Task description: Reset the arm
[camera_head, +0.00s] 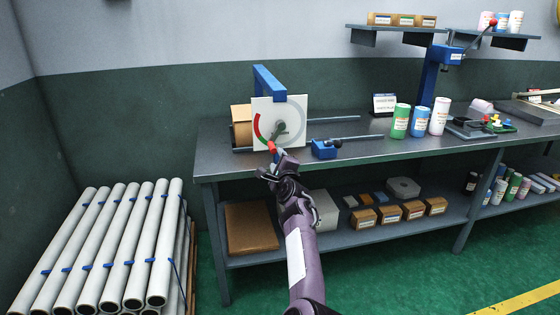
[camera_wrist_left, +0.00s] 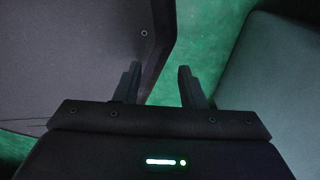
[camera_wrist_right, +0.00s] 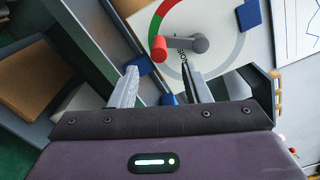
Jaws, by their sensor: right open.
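My right arm reaches up from the bottom of the head view, and its gripper (camera_head: 270,168) is in front of the table edge, just below the dial panel (camera_head: 292,112). In the right wrist view this gripper (camera_wrist_right: 160,88) is open, with nothing between its fingers. The panel's grey lever with a red knob (camera_wrist_right: 158,48) lies just beyond the fingertips, apparently apart from them. In the left wrist view my left gripper (camera_wrist_left: 158,85) is open and empty above green floor. My left arm does not show in the head view.
The metal table (camera_head: 360,150) carries a blue clamp block (camera_head: 325,149), several canisters (camera_head: 420,119) and a blue press (camera_head: 436,70). A lower shelf (camera_head: 340,232) holds boxes. White rolls (camera_head: 110,245) are stacked at left. Green floor (camera_head: 400,275) is clear in front.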

